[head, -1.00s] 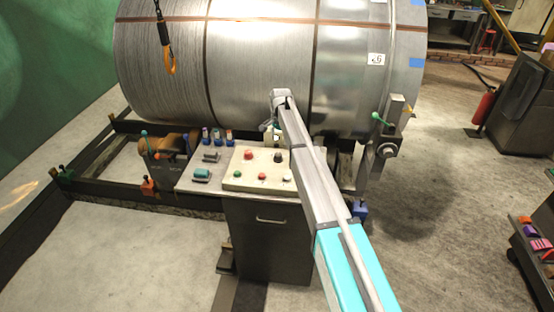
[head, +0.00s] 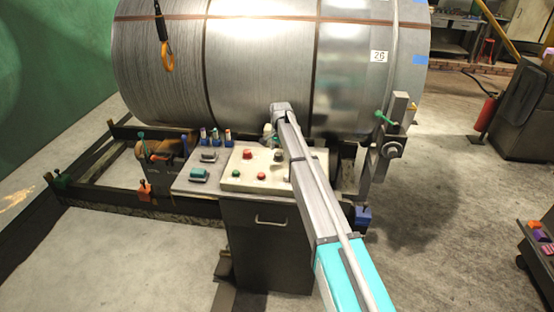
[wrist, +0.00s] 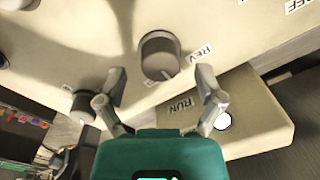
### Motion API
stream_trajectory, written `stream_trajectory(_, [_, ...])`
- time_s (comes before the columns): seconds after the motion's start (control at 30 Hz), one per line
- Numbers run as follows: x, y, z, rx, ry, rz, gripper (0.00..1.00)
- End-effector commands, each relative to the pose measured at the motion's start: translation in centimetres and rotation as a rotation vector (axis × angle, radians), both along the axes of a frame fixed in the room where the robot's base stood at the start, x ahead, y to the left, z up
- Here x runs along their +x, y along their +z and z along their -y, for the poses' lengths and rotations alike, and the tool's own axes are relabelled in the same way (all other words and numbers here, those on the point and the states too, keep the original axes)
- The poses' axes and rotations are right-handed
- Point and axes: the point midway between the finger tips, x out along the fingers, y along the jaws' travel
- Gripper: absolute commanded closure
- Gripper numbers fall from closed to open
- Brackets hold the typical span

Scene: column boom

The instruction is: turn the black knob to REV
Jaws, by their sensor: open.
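The black knob (wrist: 158,55) is a round dark knob on the cream control panel (wrist: 95,25), and in the head view it shows partly beside my arm (head: 279,156). A REV label (wrist: 201,52) lies to its right and a RUN label (wrist: 180,105) below it in the wrist view. A short pale mark shows near the knob's lower edge; its exact setting is hard to tell. My gripper (wrist: 161,74) is open and empty, with one fingertip on each side of the knob's lower part in the picture. Contact cannot be told.
A white button (wrist: 223,121) and another dark round control (wrist: 82,106) flank my fingers. The head view shows red buttons (head: 248,154) and a green button (head: 236,173) on the panel. A large metal coil (head: 260,70) stands close behind it.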

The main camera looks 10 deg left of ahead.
Motion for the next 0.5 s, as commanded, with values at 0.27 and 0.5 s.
stream_trajectory(0.27, [0.0, -1.6, 0.0, 0.000, 0.000, 0.000, 0.13])
stream_trajectory(0.5, [0.1, -1.8, 0.0, 0.000, 0.000, 0.000, 0.13])
